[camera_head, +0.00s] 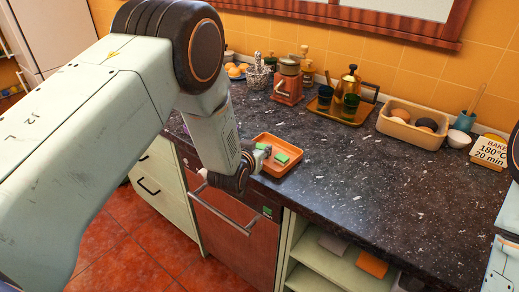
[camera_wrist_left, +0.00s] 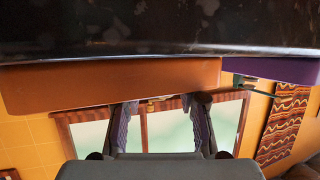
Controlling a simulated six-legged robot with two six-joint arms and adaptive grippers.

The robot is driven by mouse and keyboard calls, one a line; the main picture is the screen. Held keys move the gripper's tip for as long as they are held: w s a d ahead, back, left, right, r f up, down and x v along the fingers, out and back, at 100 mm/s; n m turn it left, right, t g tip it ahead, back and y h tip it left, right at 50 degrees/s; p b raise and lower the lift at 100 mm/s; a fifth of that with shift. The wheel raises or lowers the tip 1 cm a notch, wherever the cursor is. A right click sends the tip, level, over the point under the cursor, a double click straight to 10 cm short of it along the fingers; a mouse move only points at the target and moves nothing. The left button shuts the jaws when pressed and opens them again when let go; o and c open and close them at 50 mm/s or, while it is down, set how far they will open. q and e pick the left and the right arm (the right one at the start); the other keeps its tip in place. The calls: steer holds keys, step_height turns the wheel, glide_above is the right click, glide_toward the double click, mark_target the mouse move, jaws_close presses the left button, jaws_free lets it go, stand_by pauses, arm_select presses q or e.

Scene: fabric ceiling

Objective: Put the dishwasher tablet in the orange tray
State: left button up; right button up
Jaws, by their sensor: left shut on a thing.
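The orange tray (camera_head: 290,169) lies on the dark counter near its front edge. My left gripper (camera_head: 267,153) reaches over the tray's left side. A green block, which looks like the dishwasher tablet (camera_head: 283,158), shows at the fingertips, within the tray's outline; a smaller green patch shows beside the fingers. My left gripper is shut on it; I cannot tell whether it touches the tray floor. In the left wrist view the tray's orange wall (camera_wrist_left: 110,84) hides the fingertips of the left gripper (camera_wrist_left: 160,108). My right gripper is out of view.
A reddish appliance front with a handle (camera_head: 228,207) stands below the counter edge. Behind the tray are a coffee grinder (camera_head: 288,83), a tray with a brass pot (camera_head: 350,85) and a bread bin (camera_head: 400,127). The counter right of the orange tray is clear.

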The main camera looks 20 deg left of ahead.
arm_select(q)
steer(key=shift+w+f, duration=0.1)
steer(key=shift+d, duration=0.15)
steer(key=o, duration=0.5)
steer(key=shift+d, duration=0.3)
steer(key=shift+o, duration=0.3)
steer(key=shift+s+d+r, duration=0.2)
steer(key=shift+d+r, duration=0.05)
steer(key=shift+r, duration=0.05)
steer(key=shift+a+f, duration=0.2)
steer(key=shift+a, duration=0.45)
steer(key=v, duration=1.2)
steer(key=s+a+f+g, duration=0.2)
steer(key=s+f+g, duration=0.5)
steer(key=s+f, duration=0.9)
steer(key=s+f+g, duration=0.3)
steer(key=s+g, duration=0.3)
steer(key=s, duration=1.4)
steer(key=shift+s+a+f+n+g, duration=0.2)
steer(key=shift+s+a+n+g, duration=0.1)
steer(key=shift+s+a+n, duration=0.1)
